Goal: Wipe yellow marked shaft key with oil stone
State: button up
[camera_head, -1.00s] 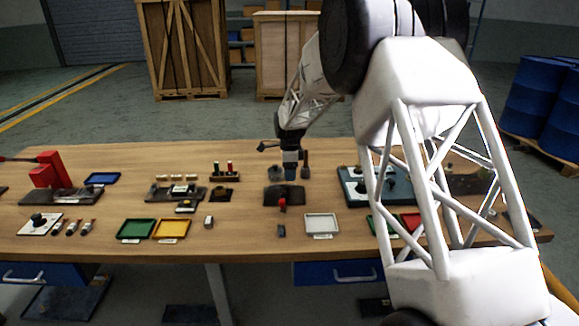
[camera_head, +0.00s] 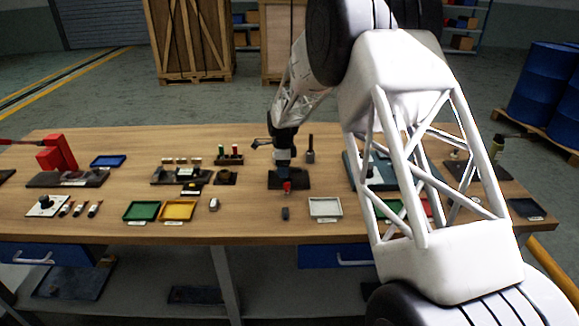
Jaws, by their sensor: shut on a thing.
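My gripper (camera_head: 283,157) reaches over the middle of the workbench, pointing down. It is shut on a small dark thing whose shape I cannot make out. It is above or just behind a black block with a red part (camera_head: 287,186); I cannot tell whether they touch. A dark fixture (camera_head: 165,177) with a small yellow mark by it lies to the left. I cannot tell for sure which thing is the yellow marked shaft key or which is the oil stone. A small pale block (camera_head: 214,204) and a small dark block (camera_head: 285,213) lie near the front.
A green tray (camera_head: 141,211), a yellow tray (camera_head: 178,210) and a white tray (camera_head: 325,208) line the front of the bench. A dark upright peg (camera_head: 310,150) stands right of my gripper. My arm hides much of the bench's right side. Bare wood (camera_head: 250,222) shows at the front.

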jog(key=shift+d, duration=0.7)
jog(key=shift+d+f, duration=0.2)
jog(key=shift+d, duration=0.1)
jog(key=shift+d+r, duration=0.2)
jog(key=shift+d, duration=0.55)
jog(key=shift+d+r, duration=0.2)
jog(key=shift+r, duration=0.4)
jog(key=shift+d+r, duration=0.15)
jog(key=shift+r, duration=3.25)
jog(key=s+d+r+n, duration=0.1)
jog(key=d+r+n, duration=0.8)
jog(key=d+n, duration=0.4)
jog(key=shift+s+d+r+n, duration=0.2)
jog(key=shift+d+n, duration=0.2)
jog(key=shift+n, duration=2.1)
